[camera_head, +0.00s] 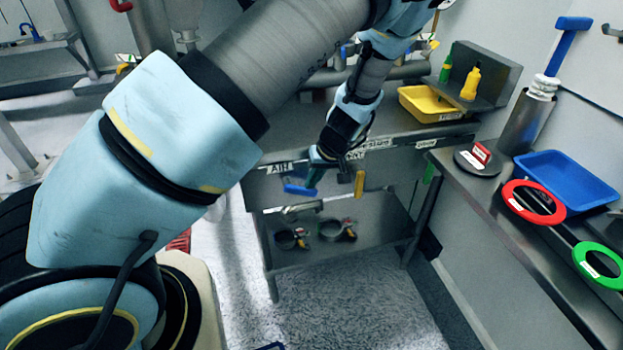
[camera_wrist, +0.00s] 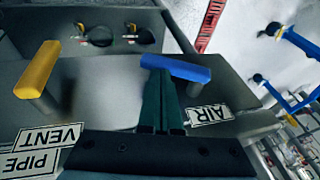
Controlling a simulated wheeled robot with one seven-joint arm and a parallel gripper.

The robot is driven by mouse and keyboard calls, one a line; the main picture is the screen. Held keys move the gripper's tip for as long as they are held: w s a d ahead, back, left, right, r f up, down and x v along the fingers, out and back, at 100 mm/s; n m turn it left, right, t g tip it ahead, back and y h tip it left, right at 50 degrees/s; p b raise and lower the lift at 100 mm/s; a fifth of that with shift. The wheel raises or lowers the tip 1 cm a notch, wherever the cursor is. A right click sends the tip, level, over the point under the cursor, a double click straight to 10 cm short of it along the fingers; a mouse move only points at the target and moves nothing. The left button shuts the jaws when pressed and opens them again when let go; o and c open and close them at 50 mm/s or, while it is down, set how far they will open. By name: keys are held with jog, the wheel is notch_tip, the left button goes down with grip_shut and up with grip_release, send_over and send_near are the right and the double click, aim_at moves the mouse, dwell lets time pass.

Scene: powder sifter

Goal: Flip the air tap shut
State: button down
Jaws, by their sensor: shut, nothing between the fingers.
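The air tap has a blue lever (camera_head: 299,189) on the front of the grey bench, below the AIR label (camera_head: 281,167). In the wrist view the blue lever (camera_wrist: 182,68) lies crosswise just beyond my fingertips, with the AIR label (camera_wrist: 209,112) to its lower right. My gripper (camera_head: 315,178) is shut and empty; its dark green fingers (camera_wrist: 160,80) point at the lever's left half in the wrist view. The tips look very close to the lever, but I cannot tell if they touch.
A yellow lever (camera_wrist: 38,70) is on the same panel, beside the PIPE VENT label (camera_wrist: 38,150); the yellow lever also shows in the head view (camera_head: 359,183). Clamps (camera_head: 332,230) lie on the shelf below. A yellow tray (camera_head: 430,104) and bottles stand on the bench top.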

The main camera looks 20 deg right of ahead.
aim_at(313, 197)
jog(key=shift+d+f, duration=0.1)
jog(key=shift+f, duration=0.05)
jog(key=f+y+b, duration=0.1)
jog(key=y, duration=0.1)
jog(key=shift+d+f+y, duration=0.1)
jog(key=shift+f+y, duration=0.2)
jog(key=shift+f, duration=0.1)
jog(key=f+t+y+b, duration=0.1)
jog(key=y+b, duration=0.1)
jog(key=shift+f+m+y, duration=0.3)
jog(key=shift+f+m, duration=0.1)
jog(key=f+y+b, duration=0.1)
jog(key=y+b, duration=0.1)
jog(key=a+f+y+b, duration=0.1)
jog(key=b, duration=0.2)
jog(key=shift+m+t+y, duration=0.4)
jog(key=shift+w+a+f+y+b, duration=0.1)
jog(key=shift+a+f+y+b, duration=0.15)
jog(key=shift+y+b, duration=0.35)
jog(key=shift+a+b, duration=0.2)
jog(key=shift+b, duration=0.1)
jog(key=shift+a, duration=0.1)
